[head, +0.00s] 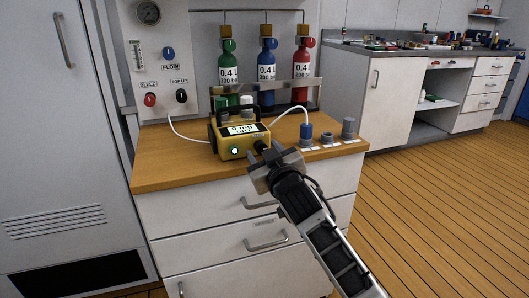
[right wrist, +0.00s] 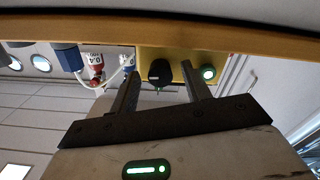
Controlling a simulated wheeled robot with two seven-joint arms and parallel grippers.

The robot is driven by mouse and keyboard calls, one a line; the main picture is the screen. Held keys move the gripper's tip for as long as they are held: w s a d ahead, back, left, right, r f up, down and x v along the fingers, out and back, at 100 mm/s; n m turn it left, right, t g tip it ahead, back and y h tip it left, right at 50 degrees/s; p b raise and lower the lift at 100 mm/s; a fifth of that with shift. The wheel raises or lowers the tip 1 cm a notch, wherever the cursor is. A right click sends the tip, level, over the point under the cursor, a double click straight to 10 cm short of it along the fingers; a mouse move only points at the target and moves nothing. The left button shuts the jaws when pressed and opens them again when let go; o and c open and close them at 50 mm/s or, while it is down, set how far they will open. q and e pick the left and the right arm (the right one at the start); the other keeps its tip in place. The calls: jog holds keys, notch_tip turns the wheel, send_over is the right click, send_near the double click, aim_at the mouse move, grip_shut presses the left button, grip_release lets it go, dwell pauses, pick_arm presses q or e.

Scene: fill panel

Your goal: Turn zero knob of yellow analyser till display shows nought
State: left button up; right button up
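The yellow analyser (head: 233,148) stands on the wooden top of the cabinet, with a black carry frame and a lit display (head: 243,130). The display's small text seems to start with a 0, but I cannot read it surely. A green-lit button (head: 235,151) is on its front; it also shows in the right wrist view (right wrist: 208,72). The black zero knob (right wrist: 160,72) shows in the right wrist view; in the head view my right gripper largely hides it. My right gripper (right wrist: 161,75) is open, its fingers on either side of the knob with gaps visible. My left gripper is not in view.
Green (head: 228,65), blue (head: 266,66) and red (head: 301,63) gas bottles stand behind a metal rail (head: 268,86). A blue-capped fitting (head: 306,134) on a white hose and grey stubs (head: 348,127) are right of the analyser. A flow panel (head: 160,60) is at left.

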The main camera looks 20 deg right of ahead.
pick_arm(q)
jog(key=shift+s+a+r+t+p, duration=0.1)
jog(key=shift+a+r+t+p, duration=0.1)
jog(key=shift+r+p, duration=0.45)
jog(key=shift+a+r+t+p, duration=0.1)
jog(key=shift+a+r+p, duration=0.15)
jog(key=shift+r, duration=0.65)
pick_arm(e)
jog(key=s, duration=1.6)
jog(key=shift+d, duration=0.25)
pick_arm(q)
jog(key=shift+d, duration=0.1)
